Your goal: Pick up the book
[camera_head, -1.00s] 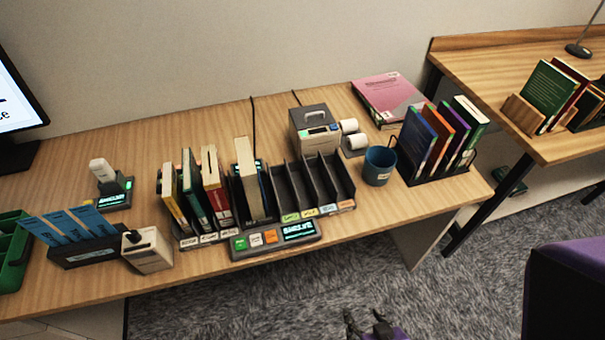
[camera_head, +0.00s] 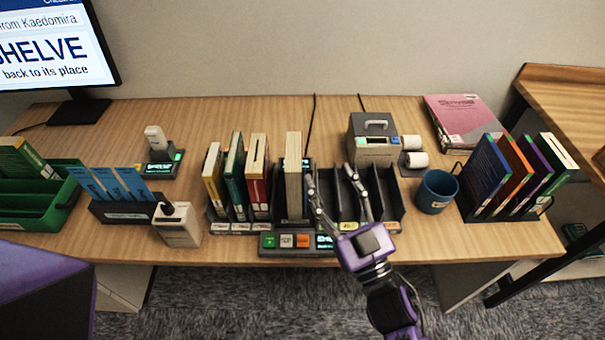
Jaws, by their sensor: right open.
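A cream-coloured book (camera_head: 293,172) stands upright in the left slot of a dark slotted sorter (camera_head: 398,207) on the desk. My right gripper (camera_head: 332,178) is open over the front of the sorter. Its left finger is close to the right side of the cream book, and its right finger is over the empty slots. Whether the left finger touches the book I cannot tell. Several other books, yellow, green and red (camera_head: 257,170), stand upright in a rack just left of it. My left gripper is not in view.
A control panel (camera_head: 272,242) lies before the sorter. A small printer (camera_head: 374,138) stands behind it, with a blue mug (camera_head: 436,191) and a rack of coloured books (camera_head: 503,174) to the right. A scanner box (camera_head: 177,224) and a green tray (camera_head: 57,214) are at left.

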